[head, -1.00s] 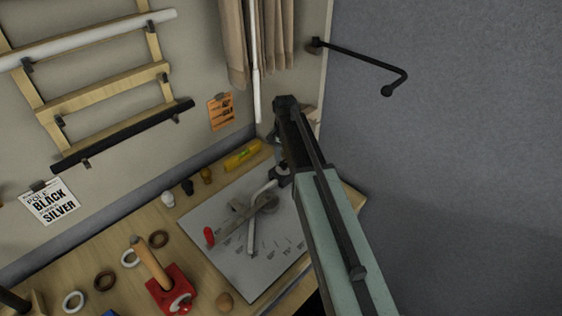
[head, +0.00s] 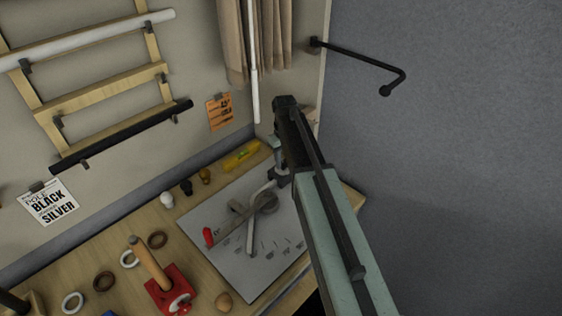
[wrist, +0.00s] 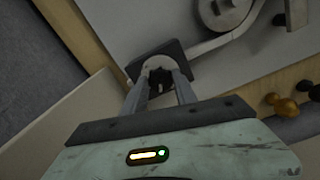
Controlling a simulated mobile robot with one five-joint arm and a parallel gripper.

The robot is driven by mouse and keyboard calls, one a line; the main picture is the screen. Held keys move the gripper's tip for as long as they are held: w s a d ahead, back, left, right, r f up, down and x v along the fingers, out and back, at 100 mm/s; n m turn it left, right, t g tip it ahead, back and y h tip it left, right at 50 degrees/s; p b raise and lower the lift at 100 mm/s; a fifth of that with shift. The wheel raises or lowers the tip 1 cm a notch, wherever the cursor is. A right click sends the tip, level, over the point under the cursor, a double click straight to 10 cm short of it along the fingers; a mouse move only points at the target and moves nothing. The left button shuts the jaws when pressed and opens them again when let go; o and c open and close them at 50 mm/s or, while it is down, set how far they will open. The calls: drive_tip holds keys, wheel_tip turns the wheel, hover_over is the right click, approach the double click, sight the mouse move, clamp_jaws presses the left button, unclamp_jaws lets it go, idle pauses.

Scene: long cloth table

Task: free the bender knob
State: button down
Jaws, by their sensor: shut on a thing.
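The bender is fixed on a pale grey plate (head: 240,274) with angle marks. It has a round hub, a lever with a red grip (head: 208,236) and a bent silver tube (head: 250,236). A dark block (head: 282,179) sits at the tube's far end. In the wrist view, my gripper (wrist: 160,86) is shut on a small dark knob (wrist: 160,77) at this block (wrist: 183,57). The fingers and a pale rounded part hide some of the knob. In the head view my arm hides most of the gripper.
A yellow level (head: 241,155) and several small finials lie along the back of the table. A wall rack (head: 100,95) and curtain (head: 272,45) are behind.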

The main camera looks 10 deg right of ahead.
sight(284, 164)
drive_tip(key=shift+w+n, duration=0.1)
drive_tip(key=shift+n, duration=2.1)
drive_tip(key=shift+a, duration=0.1)
drive_tip(key=c, duration=1)
unclamp_jaws()
drive_tip(key=shift+o, duration=0.2)
drive_tip(key=shift+r, duration=0.1)
wheel_tip(284, 164, up, 8)
drive_tip(key=p, duration=0.7)
drive_tip(key=shift+f+p, duration=0.2)
drive_tip(key=shift+p, duration=0.2)
